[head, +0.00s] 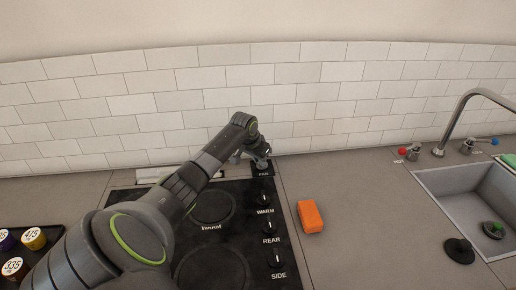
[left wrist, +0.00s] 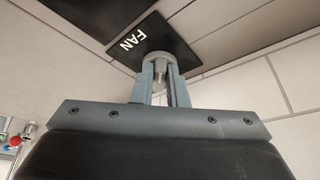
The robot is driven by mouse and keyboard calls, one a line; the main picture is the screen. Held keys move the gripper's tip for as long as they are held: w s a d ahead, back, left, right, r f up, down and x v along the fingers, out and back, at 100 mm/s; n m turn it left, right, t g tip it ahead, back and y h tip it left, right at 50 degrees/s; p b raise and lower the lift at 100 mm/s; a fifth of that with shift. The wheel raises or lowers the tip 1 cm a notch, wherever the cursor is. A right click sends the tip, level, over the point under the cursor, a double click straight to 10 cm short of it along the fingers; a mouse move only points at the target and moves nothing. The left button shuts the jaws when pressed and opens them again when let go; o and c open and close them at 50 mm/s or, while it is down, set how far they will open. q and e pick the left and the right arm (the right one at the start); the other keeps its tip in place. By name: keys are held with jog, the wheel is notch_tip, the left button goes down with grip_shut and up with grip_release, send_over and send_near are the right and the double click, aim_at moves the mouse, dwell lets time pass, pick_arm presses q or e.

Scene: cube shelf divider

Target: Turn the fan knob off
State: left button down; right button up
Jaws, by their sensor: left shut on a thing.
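The fan knob (left wrist: 168,59) is a grey round knob on a black plate lettered FAN (left wrist: 131,41) in the left wrist view. My left gripper (left wrist: 164,88) is shut on the knob, with one finger on each side of it. In the head view my left gripper (head: 259,160) reaches the FAN plate (head: 264,174) at the back right corner of the cooktop, and it mostly hides the knob there. The knob's pointer direction cannot be made out. My right gripper is not in view.
The black cooktop (head: 235,187) has a column of knobs labelled WARM, REAR and SIDE (head: 276,258). An orange block (head: 310,216) lies on the counter to its right. A sink (head: 470,208) with a faucet (head: 461,112) is farther right. Several jars (head: 34,238) stand at the left.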

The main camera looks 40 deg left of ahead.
pick_arm(q)
jog(key=n+p, duration=0.1)
jog(key=p, duration=0.1)
jog(key=n+y+p, duration=0.1)
jog(key=n, duration=0.1)
jog(key=n+p, duration=0.1)
jog(key=p, duration=0.1)
jog(key=shift+w+d+r+n+g+y+p, duration=0.15)
jog(key=shift+d+r+n+g+y+p, duration=0.15)
jog(key=shift+d+y+p, duration=0.1)
jog(key=shift+w+d+f+n+y+p, duration=0.1)
jog(key=shift+n+y+p, duration=0.1)
jog(key=shift+n+p, duration=0.35)
jog(key=shift+w+d+n+y+p, duration=0.1)
jog(key=shift+n+y+p, duration=0.15)
jog(key=shift+n, duration=0.4)
jog(key=shift+f+n+g+y+p, duration=0.1)
jog(key=shift+n+g+y+p, duration=0.15)
jog(key=shift+n+g+p, duration=0.55)
jog(key=shift+n+t, duration=0.3)
jog(key=c, duration=1.4)
grip_release()
jog(key=shift+f, duration=0.1)
jog(key=shift+c, duration=0.2)
